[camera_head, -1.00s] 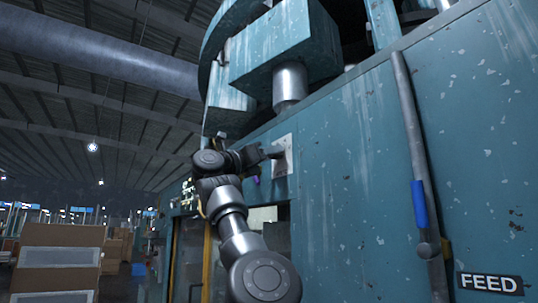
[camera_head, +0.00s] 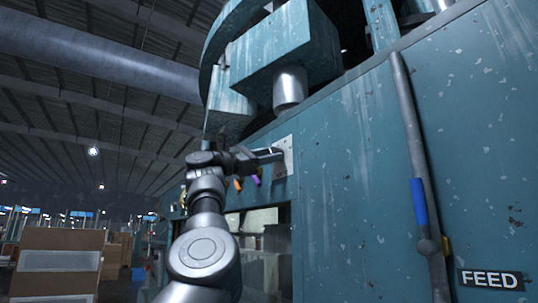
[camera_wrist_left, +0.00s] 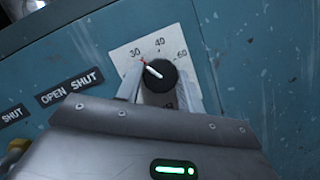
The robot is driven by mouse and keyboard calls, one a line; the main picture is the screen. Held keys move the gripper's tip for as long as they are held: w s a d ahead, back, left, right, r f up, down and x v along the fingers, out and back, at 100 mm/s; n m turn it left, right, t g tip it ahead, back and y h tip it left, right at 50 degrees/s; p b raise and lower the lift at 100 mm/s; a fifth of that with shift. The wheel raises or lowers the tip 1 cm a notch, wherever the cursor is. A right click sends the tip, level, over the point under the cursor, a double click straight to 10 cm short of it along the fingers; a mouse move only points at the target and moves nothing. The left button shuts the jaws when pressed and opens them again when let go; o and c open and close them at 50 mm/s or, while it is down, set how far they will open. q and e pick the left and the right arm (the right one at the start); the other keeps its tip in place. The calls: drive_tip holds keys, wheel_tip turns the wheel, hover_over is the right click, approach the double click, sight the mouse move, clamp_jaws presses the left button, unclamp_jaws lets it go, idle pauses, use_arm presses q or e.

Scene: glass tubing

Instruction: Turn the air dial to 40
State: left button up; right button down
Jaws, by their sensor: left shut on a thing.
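The air dial is a round black knob (camera_wrist_left: 160,77) on a white plate (camera_wrist_left: 122,56) in the left wrist view. Its white pointer line points to the upper left, near the 30 mark and left of the 40 at the top. My left gripper (camera_wrist_left: 161,88) is shut on the knob, one finger on each side. In the head view the plate (camera_head: 283,150) is on the teal machine wall, and my left gripper (camera_head: 270,155) reaches it from the left. The knob itself is hidden there by the fingers. My right gripper is not in view.
The teal machine wall (camera_head: 350,200) fills the right side. A pipe with a blue sleeve (camera_head: 419,201) and a FEED label (camera_head: 490,280) are on it. An overhanging teal housing (camera_head: 285,50) is above the plate. Cardboard boxes (camera_head: 60,262) stand at lower left.

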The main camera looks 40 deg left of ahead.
use_arm(q)
drive_tip(key=m+g+p, duration=0.1)
drive_tip(key=m, duration=0.1)
drive_tip(key=m+p, duration=0.1)
drive_tip(key=m, duration=0.1)
drive_tip(key=m+g+h+p, duration=0.1)
drive_tip(key=m, duration=0.1)
drive_tip(key=shift+a+r+m+g, duration=0.15)
drive_tip(key=shift+r+m+g, duration=0.15)
drive_tip(key=shift+r, duration=0.05)
drive_tip(key=shift+m+g+y+p, duration=0.2)
drive_tip(key=shift+m+g+p, duration=0.45)
drive_tip(key=shift+m, duration=0.7)
drive_tip(key=shift+m+g+y+p, duration=0.2)
drive_tip(key=shift+m+g+p, duration=0.15)
drive_tip(key=shift+m+p, duration=0.8)
drive_tip(key=shift+f+m, duration=0.1)
drive_tip(key=shift+m, duration=0.2)
drive_tip(key=o, duration=1)
drive_tip(key=b+v, duration=0.1)
drive_tip(key=v, duration=0.9)
drive_tip(key=shift+s+a, duration=0.25)
drive_tip(key=shift+s, duration=0.05)
